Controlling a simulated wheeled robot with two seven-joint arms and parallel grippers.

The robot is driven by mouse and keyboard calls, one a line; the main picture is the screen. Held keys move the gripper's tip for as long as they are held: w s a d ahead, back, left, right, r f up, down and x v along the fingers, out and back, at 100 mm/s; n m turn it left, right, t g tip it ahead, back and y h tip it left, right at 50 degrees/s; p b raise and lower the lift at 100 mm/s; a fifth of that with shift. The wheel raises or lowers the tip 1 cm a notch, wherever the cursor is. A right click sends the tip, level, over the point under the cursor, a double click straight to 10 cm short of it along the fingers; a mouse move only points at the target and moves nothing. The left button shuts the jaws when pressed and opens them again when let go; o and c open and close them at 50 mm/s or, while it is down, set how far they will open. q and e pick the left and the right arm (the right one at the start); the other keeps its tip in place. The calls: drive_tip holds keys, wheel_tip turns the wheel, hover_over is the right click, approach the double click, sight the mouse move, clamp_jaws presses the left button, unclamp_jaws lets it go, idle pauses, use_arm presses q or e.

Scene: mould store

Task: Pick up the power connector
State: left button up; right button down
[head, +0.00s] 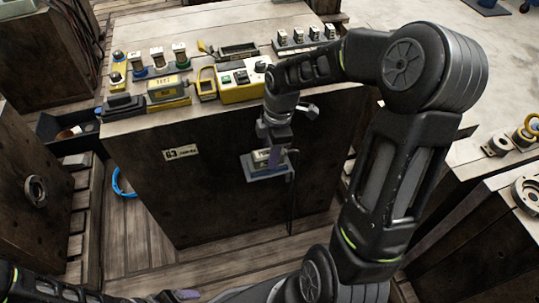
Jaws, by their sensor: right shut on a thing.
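My right gripper (274,150) points down in front of the dark front face of the chest. It is shut on a small block with a pale label and a wider blue-grey base (267,172), which looks like the power connector. The connector hangs clear of the chest top, below its front edge. The fingers hide part of it. My left arm comes in at the bottom left corner; only a small part near its gripper (183,295) shows at the lower edge, and its jaws cannot be made out.
The chest top (222,122) carries a yellow control box (240,89), a yellow block (166,88), a black block (123,104) and several small cylinders on coloured bases. A dark open tray (70,133) sits at the left. A light bench (480,120) stands at the right.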

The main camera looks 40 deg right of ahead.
wheel_tip(320, 180, up, 9)
drive_tip(key=shift+r+p, duration=0.15)
drive_tip(key=shift+p, duration=1)
drive_tip(key=shift+r, duration=0.4)
drive_tip(key=shift+f, duration=0.1)
